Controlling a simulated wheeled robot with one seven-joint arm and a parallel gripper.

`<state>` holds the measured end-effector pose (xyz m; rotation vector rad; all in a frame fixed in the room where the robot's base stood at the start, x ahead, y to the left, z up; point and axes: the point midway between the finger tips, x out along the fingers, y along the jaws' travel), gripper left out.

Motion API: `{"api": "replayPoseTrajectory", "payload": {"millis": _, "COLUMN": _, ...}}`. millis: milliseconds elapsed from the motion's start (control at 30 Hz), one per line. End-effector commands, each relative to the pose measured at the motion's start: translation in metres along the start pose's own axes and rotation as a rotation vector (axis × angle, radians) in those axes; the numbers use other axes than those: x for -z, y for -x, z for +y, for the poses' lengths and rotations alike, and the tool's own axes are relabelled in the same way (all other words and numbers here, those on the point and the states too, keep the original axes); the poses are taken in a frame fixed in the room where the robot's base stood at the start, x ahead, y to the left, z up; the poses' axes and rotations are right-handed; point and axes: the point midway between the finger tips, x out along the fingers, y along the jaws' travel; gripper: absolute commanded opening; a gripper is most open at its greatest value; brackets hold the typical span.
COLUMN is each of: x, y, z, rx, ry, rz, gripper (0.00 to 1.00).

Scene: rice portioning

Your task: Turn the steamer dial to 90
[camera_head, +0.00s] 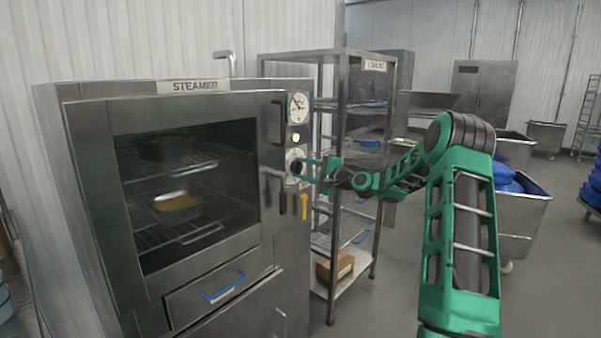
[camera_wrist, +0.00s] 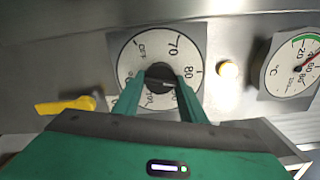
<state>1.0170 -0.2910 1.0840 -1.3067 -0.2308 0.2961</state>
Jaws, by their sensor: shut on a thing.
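The steamer (camera_head: 90,210) is a large metal cabinet on the left with a glass door. Its dial (camera_head: 292,155), a white disc with a dark knob, sits on the panel right of the door. In the wrist view the dial plate (camera_wrist: 190,50) shows OFF, 70 and 80 around its upper part; the lower part is hidden by my gripper. My gripper (camera_wrist: 160,80) is shut on the dark dial knob (camera_wrist: 160,71), a finger on each side. In the head view my gripper (camera_head: 302,168) reaches the dial from the right. The knob's exact pointing cannot be told.
A temperature gauge (camera_head: 298,108) is above the dial, with a lit lamp (camera_head: 295,137) between them. A yellow lever (camera_head: 304,207) hangs below. The door handle (camera_head: 277,122) is close on the left. A metal rack (camera_head: 345,60) stands behind my arm.

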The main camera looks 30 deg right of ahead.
Motion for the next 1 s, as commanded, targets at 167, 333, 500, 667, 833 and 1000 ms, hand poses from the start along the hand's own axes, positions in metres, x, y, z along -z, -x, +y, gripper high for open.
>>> {"api": "replayPoseTrajectory", "payload": {"millis": 167, "x": 0.0064, "y": 0.0031, "z": 0.0022, "rx": -0.001, "ry": -0.168, "rz": 0.012, "gripper": 0.15}}
{"api": "replayPoseTrajectory", "payload": {"millis": 333, "x": 0.0062, "y": 0.0029, "z": 0.0035, "rx": -0.001, "ry": -0.326, "rz": 0.012, "gripper": 0.15}}
{"api": "replayPoseTrajectory", "payload": {"millis": 500, "x": 0.0058, "y": 0.0030, "z": 0.0042, "rx": -0.001, "ry": -0.470, "rz": 0.012, "gripper": 0.15}}
{"api": "replayPoseTrajectory", "payload": {"millis": 667, "x": 0.0054, "y": 0.0029, "z": 0.0048, "rx": -0.001, "ry": -0.580, "rz": 0.012, "gripper": 0.15}}
{"api": "replayPoseTrajectory", "payload": {"millis": 833, "x": 0.0057, "y": 0.0033, "z": 0.0057, "rx": -0.002, "ry": -0.662, "rz": 0.013, "gripper": 0.15}}
{"api": "replayPoseTrajectory", "payload": {"millis": 1000, "x": 0.0050, "y": 0.0030, "z": 0.0062, "rx": -0.002, "ry": -0.712, "rz": 0.012, "gripper": 0.15}}
